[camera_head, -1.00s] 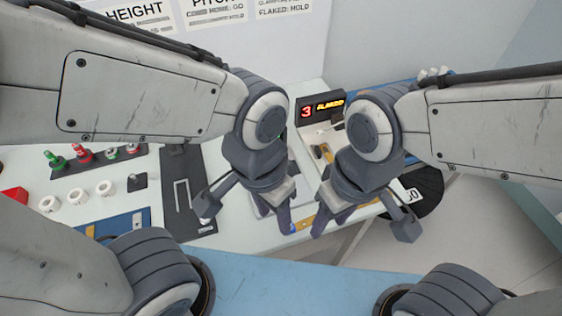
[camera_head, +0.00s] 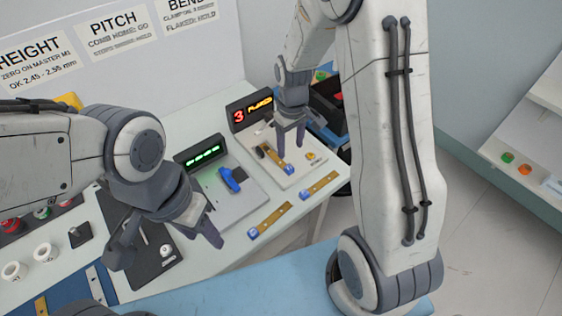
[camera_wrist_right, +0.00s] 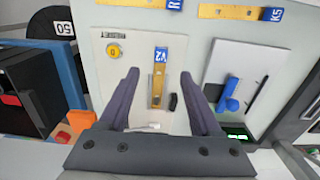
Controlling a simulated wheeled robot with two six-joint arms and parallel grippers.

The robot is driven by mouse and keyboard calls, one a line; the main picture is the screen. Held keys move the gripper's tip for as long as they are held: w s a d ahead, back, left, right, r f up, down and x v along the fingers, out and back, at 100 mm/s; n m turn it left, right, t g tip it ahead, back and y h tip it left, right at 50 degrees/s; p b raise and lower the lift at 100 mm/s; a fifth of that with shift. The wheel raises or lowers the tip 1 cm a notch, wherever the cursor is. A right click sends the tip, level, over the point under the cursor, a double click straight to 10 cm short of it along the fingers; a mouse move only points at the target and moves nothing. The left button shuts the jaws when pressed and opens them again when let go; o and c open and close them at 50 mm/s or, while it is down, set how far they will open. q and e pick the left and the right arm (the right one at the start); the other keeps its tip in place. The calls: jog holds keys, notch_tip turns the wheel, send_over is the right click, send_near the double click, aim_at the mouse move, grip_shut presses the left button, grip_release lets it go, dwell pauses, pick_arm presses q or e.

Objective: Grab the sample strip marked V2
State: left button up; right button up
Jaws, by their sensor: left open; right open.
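The V2 sample strip (camera_wrist_right: 158,92) is a flat brass strip with a blue V2 end label. It lies on the pale bend station (camera_wrist_right: 120,75), and it also shows in the head view (camera_head: 274,157). My right gripper (camera_head: 290,140) is open above it. In the right wrist view, my right gripper's two fingers (camera_wrist_right: 160,76) stand on either side of the strip, apart from it. My left gripper (camera_head: 207,230) is empty and open, over the front of the table near the dark plate, away from the strip.
A strip marked K5 (camera_wrist_right: 243,13) and another blue-labelled strip (camera_head: 320,186) lie on the table in front of the stations. A station with a blue clamp (camera_head: 231,179) stands beside the bend station. A dark bin (camera_head: 328,100) stands beyond.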

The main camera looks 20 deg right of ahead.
aim_at(288, 167)
notch_tip(288, 167, down, 4)
jog(key=shift+a+r, duration=0.1)
jog(key=shift+r, duration=0.1)
notch_tip(288, 167, down, 4)
jog(key=shift+w+a+f+p, duration=0.1)
jog(key=shift+w+f+p, duration=0.1)
jog(key=shift+p, duration=0.6)
jog(key=shift+f, duration=0.5)
grip_shut()
